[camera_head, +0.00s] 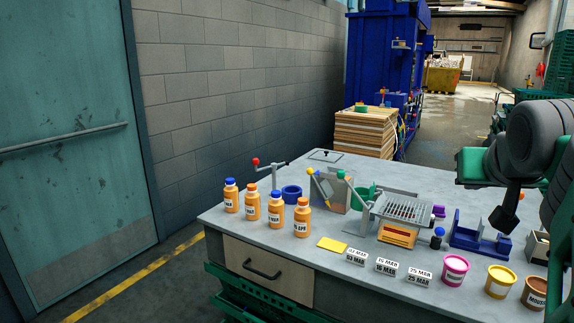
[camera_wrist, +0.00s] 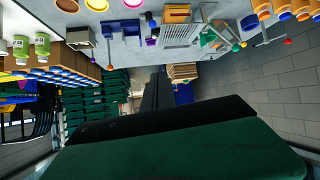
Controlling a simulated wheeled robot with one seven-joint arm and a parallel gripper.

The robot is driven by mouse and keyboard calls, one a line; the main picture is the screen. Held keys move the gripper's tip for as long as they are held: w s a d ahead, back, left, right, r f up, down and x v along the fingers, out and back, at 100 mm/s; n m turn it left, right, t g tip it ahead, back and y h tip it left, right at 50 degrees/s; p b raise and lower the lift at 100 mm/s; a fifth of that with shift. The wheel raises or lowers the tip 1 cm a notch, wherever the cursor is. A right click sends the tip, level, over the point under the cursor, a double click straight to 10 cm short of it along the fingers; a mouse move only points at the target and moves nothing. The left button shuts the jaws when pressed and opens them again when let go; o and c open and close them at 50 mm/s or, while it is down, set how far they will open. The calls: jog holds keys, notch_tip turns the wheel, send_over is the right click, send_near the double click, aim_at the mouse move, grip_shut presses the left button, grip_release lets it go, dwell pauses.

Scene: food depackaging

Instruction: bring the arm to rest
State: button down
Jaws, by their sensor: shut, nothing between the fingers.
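My arm is folded at the right edge of the head view. My gripper (camera_head: 505,222) hangs dark and narrow above the right part of the grey worktop (camera_head: 290,248), behind the tubs. It is shut, with nothing held in it. In the wrist view, which is upside down, the dark fingers (camera_wrist: 157,80) point away from the green housing, with the floor behind them. I cannot tell the exact gap between my gripper and the blue holder (camera_head: 480,237) below it.
Several orange bottles (camera_head: 252,206) stand at the left of the worktop. A metal grid (camera_head: 404,208) sits mid-table. Date blocks (camera_head: 386,267) and tubs (camera_head: 455,269) line the front edge. Green crates (camera_wrist: 102,100) are stacked beyond the table. The air above the table's left half is free.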

jog(key=s+a+f+n+g+y+p, duration=0.1)
jog(key=s+a+f+g+y+p, duration=0.2)
jog(key=a+f, duration=0.6)
jog(key=a+f+n+g+y+p, duration=0.15)
jog(key=a+f+p, duration=0.25)
jog(key=a+f, duration=0.6)
jog(key=s+a+f+n+g+p, duration=0.1)
jog(key=s+f+g, duration=0.1)
jog(key=s+f, duration=0.4)
notch_tip(320, 180, down, 3)
jog(key=shift+s+a+f+g+p, duration=0.1)
jog(key=shift+s+a+g+p, duration=0.15)
jog(key=shift+g+p, duration=0.1)
